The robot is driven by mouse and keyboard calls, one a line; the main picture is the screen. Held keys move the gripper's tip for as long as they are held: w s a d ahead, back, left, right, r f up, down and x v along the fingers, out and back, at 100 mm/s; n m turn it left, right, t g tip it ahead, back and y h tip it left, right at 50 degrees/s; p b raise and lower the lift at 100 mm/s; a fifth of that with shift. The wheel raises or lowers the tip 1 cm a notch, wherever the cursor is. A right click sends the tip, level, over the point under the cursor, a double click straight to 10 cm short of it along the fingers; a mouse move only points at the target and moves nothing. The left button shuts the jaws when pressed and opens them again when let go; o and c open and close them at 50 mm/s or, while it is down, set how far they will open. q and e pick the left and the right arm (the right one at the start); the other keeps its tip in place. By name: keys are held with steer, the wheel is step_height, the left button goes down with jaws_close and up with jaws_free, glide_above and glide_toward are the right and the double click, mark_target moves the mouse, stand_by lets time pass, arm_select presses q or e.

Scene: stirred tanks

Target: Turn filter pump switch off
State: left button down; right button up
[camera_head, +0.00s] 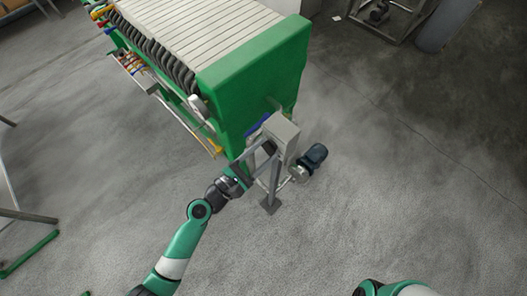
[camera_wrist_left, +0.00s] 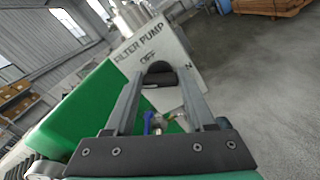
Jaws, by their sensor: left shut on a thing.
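The filter pump switch box (camera_head: 281,133) is a grey box on a post beside the green filter press. In the left wrist view its face (camera_wrist_left: 150,47) reads "FILTER PUMP" with "OFF" below it and a partly hidden mark ending in N at the right. A dark switch knob (camera_wrist_left: 159,70) sits on this face. My left gripper (camera_head: 268,153) reaches the box from the lower left. In the left wrist view its fingers (camera_wrist_left: 160,79) are on either side of the knob, shut on it. The knob's pointer direction is unclear. My right gripper is out of view.
The green filter press (camera_head: 250,75) with pale plates stands behind the box. A dark blue pump motor (camera_head: 314,155) sits low just right of the post. Open grey floor (camera_head: 400,190) lies to the right.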

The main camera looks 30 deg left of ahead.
arm_select(q)
steer(key=m+b, duration=0.2)
steer(key=m, duration=0.4)
steer(key=shift+d+f, duration=0.1)
steer(key=shift+f, duration=0.05)
steer(key=m+b, duration=0.2)
steer(key=m, duration=0.3)
steer(key=shift+m, duration=0.4)
steer(key=shift+c, duration=1.2)
jaws_free()
steer(key=b+v, duration=0.1)
steer(key=v, duration=1)
steer(key=shift+s, duration=0.35)
